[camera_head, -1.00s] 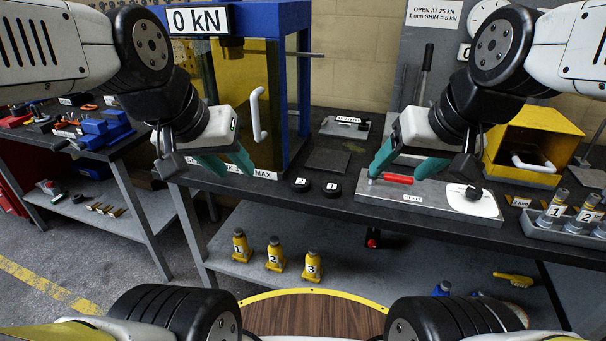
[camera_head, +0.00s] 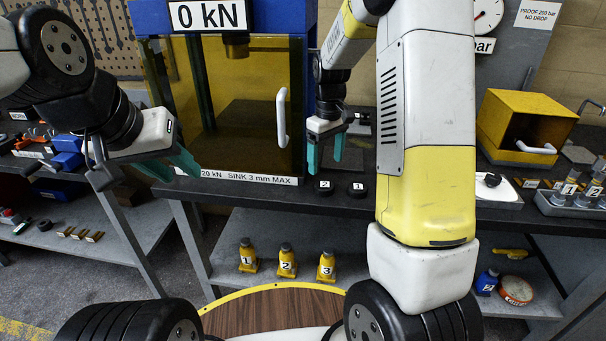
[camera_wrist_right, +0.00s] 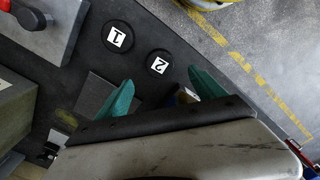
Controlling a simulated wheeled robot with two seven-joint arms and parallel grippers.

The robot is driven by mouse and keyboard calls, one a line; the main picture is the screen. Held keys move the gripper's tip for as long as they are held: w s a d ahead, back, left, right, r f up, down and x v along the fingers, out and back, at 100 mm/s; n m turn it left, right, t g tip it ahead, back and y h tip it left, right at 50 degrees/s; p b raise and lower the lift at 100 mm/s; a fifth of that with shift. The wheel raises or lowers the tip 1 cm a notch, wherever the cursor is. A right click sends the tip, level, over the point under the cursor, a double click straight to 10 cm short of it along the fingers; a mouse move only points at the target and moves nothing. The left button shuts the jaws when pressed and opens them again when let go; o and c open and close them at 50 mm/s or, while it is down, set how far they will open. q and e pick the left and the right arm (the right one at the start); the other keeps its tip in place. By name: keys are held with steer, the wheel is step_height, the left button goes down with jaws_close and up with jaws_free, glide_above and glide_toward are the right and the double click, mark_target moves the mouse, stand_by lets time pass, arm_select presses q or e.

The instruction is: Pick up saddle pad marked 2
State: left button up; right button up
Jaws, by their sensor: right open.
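The saddle pad marked 2 (camera_head: 324,187) is a small black disc with a white label, lying flat near the front edge of the dark bench. The saddle pad marked 1 (camera_head: 357,189) lies just to its right. Both show in the right wrist view, pad 2 (camera_wrist_right: 158,63) and pad 1 (camera_wrist_right: 118,37). My right gripper (camera_head: 325,168) is open and empty, pointing down above pad 2 and apart from it. Its teal fingers show in the right wrist view (camera_wrist_right: 160,88), with pad 2 beyond the gap between them. My left gripper (camera_head: 185,172) is in front of the press, its fingers partly overlapping in view.
The blue press (camera_head: 308,60) with a tinted guard and white handle (camera_head: 282,118) stands just left of the pads. My right arm hides the bench middle. A yellow box (camera_head: 525,125) stands at right. Yellow bottle jacks (camera_head: 286,262) stand on the lower shelf.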

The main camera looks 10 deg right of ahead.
mark_target(325, 184)
steer(key=shift+w+f, duration=0.1)
steer(key=shift+f, duration=0.35)
step_height(325, 184, down, 7)
steer(key=shift+f, duration=0.1)
steer(key=c, duration=1.5)
